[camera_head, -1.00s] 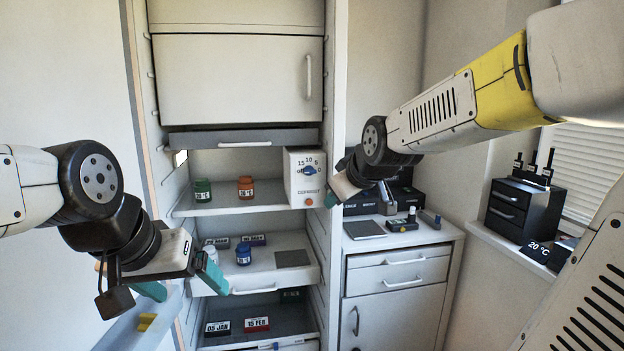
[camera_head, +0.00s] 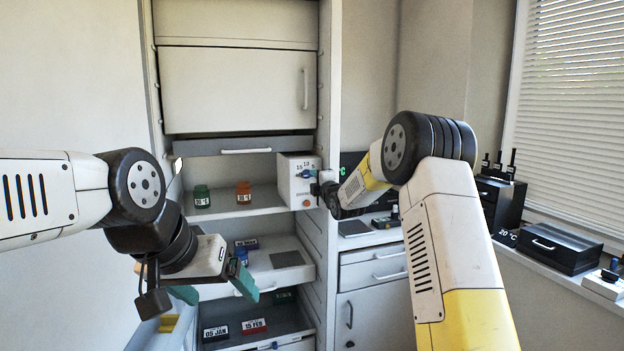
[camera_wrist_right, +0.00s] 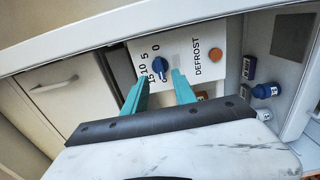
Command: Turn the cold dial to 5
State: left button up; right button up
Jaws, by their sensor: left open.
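The dial is a blue knob (camera_head: 306,174) on the front of a white control box (camera_head: 290,182) in the cabinet, with an orange button below. In the right wrist view the blue knob (camera_wrist_right: 161,67) is ringed by the numbers 0, 5, 10 and 15, beside the word DEFROST. Which number it points at is too small to tell. My right gripper (camera_wrist_right: 158,76) is open, with its teal fingertips apart in front of the knob; no contact is clear. My left gripper (camera_head: 215,288) is open and empty, low in front of the cabinet at left.
A green jar (camera_head: 201,196) and an orange jar (camera_head: 243,192) stand on the shelf left of the box. Dated blocks (camera_head: 253,326) lie in the lower drawer. A counter with drawers (camera_head: 372,268) stands right of the cabinet, close below my right arm.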

aim_at(309, 176)
jog(key=shift+x, duration=2.6)
grip_shut()
